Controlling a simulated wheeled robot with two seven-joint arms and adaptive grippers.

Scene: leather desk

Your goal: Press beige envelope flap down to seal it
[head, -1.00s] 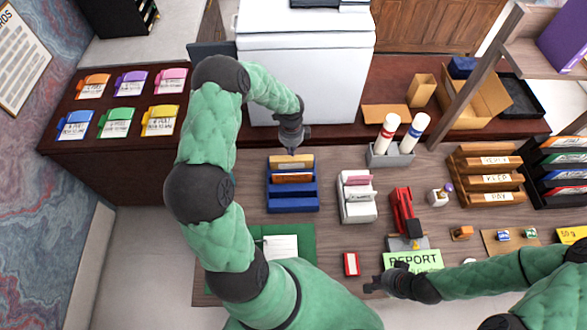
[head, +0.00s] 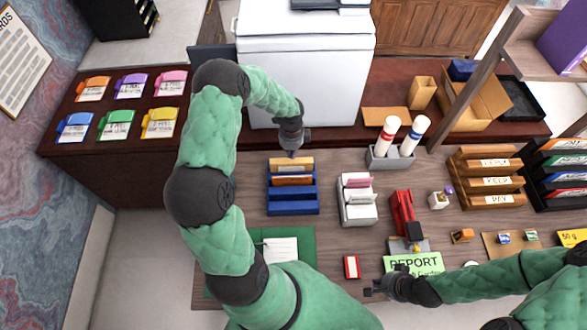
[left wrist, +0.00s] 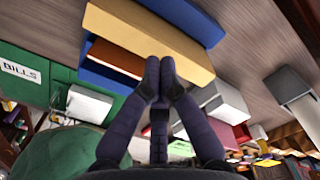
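The beige envelope (head: 306,163) stands in the back slot of a blue rack (head: 292,209), behind a brown envelope (head: 290,180). In the left wrist view the beige envelope (left wrist: 140,33) is a broad tan panel across the top, with the brown one (left wrist: 115,57) below it. My left gripper (head: 291,154) reaches down from above at the beige envelope. Its two fingertips (left wrist: 160,68) are together with nothing between them, overlapping the envelope's edge; I cannot tell if they touch. The flap cannot be made out separately.
A white rack (head: 357,214) and a red stapler-like device (head: 402,208) stand right of the blue rack. A grey holder (head: 390,160) with two white tubes is behind them. A white cabinet (head: 305,75) stands at the back. A green folder (head: 305,240) lies in front.

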